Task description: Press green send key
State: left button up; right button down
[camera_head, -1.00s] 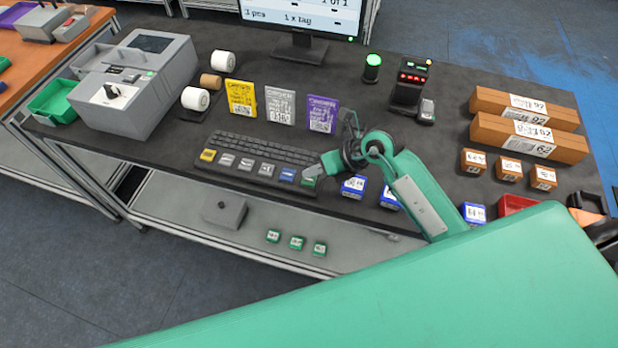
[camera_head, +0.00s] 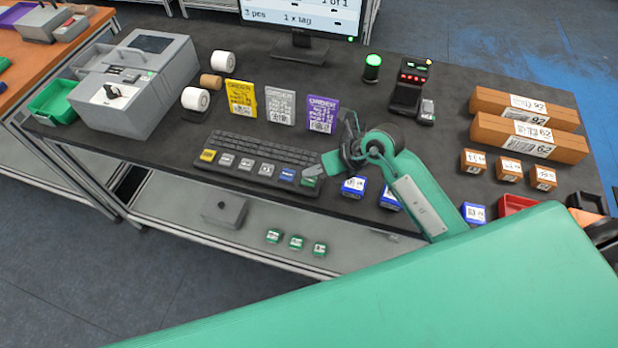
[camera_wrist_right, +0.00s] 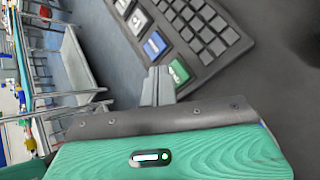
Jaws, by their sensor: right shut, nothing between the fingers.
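The keyboard (camera_head: 262,152) lies near the front edge of the dark table, with a row of large coloured keys along its front. The green key (camera_head: 310,182) is at the right end of that row, next to the blue key (camera_head: 287,175). It also shows in the right wrist view (camera_wrist_right: 179,71). My right gripper (camera_head: 314,171) is shut and empty, its fingertips right at the green key. In the right wrist view the closed fingertips (camera_wrist_right: 158,73) appear just beside the green key; I cannot tell whether they touch it. My left gripper is not in view.
A monitor (camera_head: 300,18) stands behind the keyboard. Yellow, grey and purple order cards (camera_head: 322,114) stand between them. Blue boxes (camera_head: 353,187) sit right of the keyboard, near my right arm. A scanner stand (camera_head: 407,92) and long brown boxes (camera_head: 527,136) are farther right.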

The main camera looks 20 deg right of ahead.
aim_at(314, 180)
jog(key=shift+f, duration=0.1)
dwell(0.3)
jog(key=shift+f, duration=0.35)
jog(key=shift+f+b, duration=0.45)
jog(key=shift+b, duration=0.1)
dwell(0.4)
dwell(0.4)
jog(key=shift+r+p, duration=0.7)
jog(key=shift+r, duration=0.2)
jog(key=shift+r, duration=0.1)
notch_tip(314, 180, up, 5)
jog(key=p, duration=0.4)
